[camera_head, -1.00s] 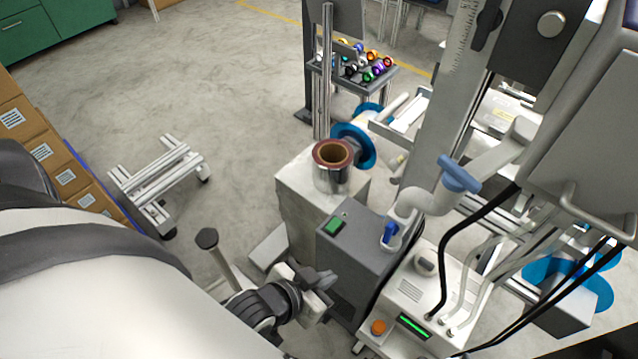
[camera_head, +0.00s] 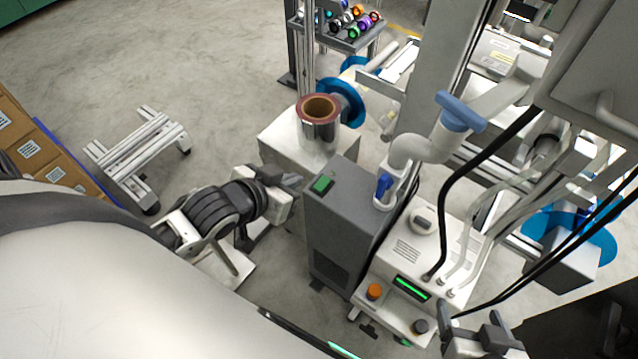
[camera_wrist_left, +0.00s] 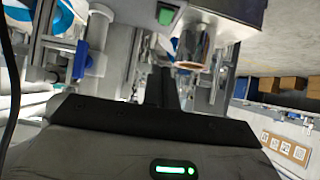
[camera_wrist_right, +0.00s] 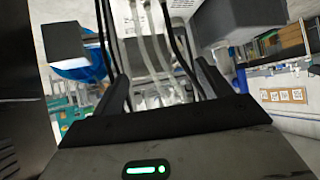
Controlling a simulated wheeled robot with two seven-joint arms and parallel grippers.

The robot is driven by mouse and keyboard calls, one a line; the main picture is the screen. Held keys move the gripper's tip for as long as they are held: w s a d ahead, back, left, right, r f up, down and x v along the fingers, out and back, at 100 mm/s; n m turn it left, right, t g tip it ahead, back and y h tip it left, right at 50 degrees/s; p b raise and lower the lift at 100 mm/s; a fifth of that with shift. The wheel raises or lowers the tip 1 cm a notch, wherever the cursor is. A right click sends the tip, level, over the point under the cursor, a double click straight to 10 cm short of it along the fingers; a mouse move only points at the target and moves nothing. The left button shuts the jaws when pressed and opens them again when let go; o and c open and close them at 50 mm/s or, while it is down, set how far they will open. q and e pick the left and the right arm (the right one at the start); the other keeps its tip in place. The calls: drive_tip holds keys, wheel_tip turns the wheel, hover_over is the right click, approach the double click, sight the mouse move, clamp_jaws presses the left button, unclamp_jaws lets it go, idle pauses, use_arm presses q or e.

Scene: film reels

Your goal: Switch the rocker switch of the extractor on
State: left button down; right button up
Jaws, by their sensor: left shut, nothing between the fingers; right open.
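The extractor is a dark grey box (camera_head: 345,225) with a pipe rising from its top. Its green rocker switch (camera_head: 321,184) sits on the top near the left corner. The switch also shows at the top of the left wrist view (camera_wrist_left: 166,14). I cannot tell which way the rocker is tipped. My left gripper (camera_head: 292,181) is shut and empty, just left of the switch, apparently apart from it. My right gripper (camera_head: 474,328) is open and empty at the bottom right, in front of the white machine and away from the extractor.
A white machine (camera_head: 405,250) with a green display and an orange knob stands right of the extractor. A film roll (camera_head: 319,120) stands on a pale block behind it. A blue valve handle (camera_head: 383,186) is on the pipe. Black cables hang at right. Open floor lies left.

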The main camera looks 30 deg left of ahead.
use_arm(q)
drive_tip(key=b, duration=0.1)
hover_over(324, 181)
drive_tip(key=s, duration=0.3)
drive_tip(key=f, duration=0.5)
drive_tip(key=shift+w+a+f, duration=0.25)
drive_tip(key=shift+f, duration=0.1)
drive_tip(key=shift+w+f+b, duration=0.2)
drive_tip(key=shift+f+b, duration=0.05)
drive_tip(key=shift+f, duration=0.75)
drive_tip(key=shift+w+f+b, duration=0.15)
drive_tip(key=shift+f+b, duration=0.1)
drive_tip(key=shift+f, duration=0.75)
use_arm(e)
drive_tip(key=shift+w+a+f, duration=0.1)
drive_tip(key=shift+a+f, duration=0.05)
drive_tip(key=shift+f, duration=0.1)
drive_tip(key=shift+r, duration=0.1)
use_arm(q)
drive_tip(key=shift+w+d+r+p, duration=0.1)
drive_tip(key=shift+r+p, duration=0.1)
drive_tip(key=shift+p, duration=0.35)
drive_tip(key=shift+f+g, duration=0.3)
drive_tip(key=shift+w+d+r, duration=0.1)
drive_tip(key=shift+w+r, duration=0.15)
drive_tip(key=shift+w, duration=0.5)
use_arm(e)
drive_tip(key=shift+r, duration=0.25)
